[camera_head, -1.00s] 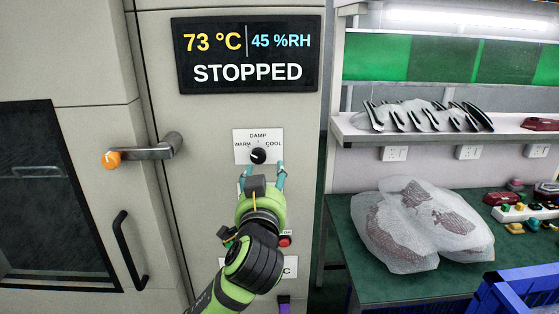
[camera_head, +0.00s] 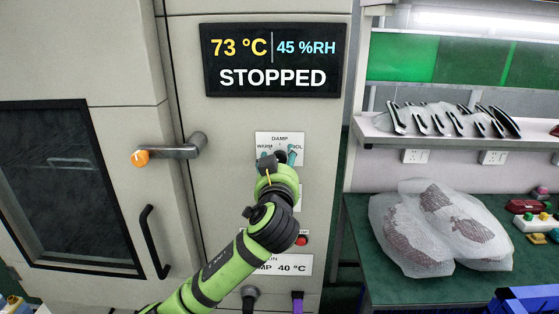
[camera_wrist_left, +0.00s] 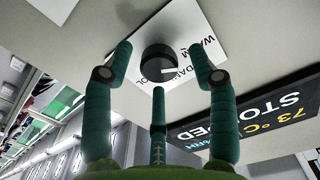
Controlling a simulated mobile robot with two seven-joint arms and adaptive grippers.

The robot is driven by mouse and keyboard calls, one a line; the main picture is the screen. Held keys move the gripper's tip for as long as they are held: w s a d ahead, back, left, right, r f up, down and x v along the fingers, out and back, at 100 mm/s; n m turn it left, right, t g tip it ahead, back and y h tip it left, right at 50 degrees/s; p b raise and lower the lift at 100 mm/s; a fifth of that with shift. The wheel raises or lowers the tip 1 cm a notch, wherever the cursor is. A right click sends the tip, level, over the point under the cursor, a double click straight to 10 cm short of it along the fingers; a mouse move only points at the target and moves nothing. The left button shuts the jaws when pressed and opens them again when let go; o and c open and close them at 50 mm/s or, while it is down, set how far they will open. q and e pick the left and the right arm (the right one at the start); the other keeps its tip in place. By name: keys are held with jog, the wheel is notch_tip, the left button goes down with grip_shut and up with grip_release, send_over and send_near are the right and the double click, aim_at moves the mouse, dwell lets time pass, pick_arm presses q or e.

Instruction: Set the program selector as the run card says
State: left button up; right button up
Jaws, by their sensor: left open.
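The program selector is a black round knob (camera_wrist_left: 158,63) on a white label plate (camera_head: 280,138) marked WARM, DAMP and COOL. In the wrist view a white mark on the knob lies on the side toward DAMP. My left gripper (camera_head: 278,157) is open in front of the plate and hides the knob in the head view. In the wrist view its fingers stand around the knob, apart from it as far as I can tell. A white card (camera_head: 292,265) lower on the panel reads "MP 40 °C" in part; my arm hides the rest.
The display (camera_head: 275,60) reads 73 °C, 45 %RH, STOPPED. A red button (camera_head: 301,240) sits below the selector. An orange-tipped door handle (camera_head: 178,152) sticks out at left. A green bench (camera_head: 375,285) with wrapped parts (camera_head: 440,225) stands at right.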

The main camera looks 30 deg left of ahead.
pick_arm(q)
jog(key=c, duration=1.1)
jog(key=shift+r, duration=0.1)
jog(key=shift+c, duration=0.2)
jog(key=shift+r+m, duration=0.1)
jog(key=shift+m, duration=0.3)
jog(key=m+p, duration=0.2)
jog(key=shift+r+m, duration=0.15)
jog(key=shift+m, duration=0.25)
jog(key=m+p, duration=0.2)
jog(key=m, duration=0.1)
jog(key=shift+m, duration=0.3)
jog(key=shift+m+p, duration=0.45)
jog(key=shift+m, duration=1.95)
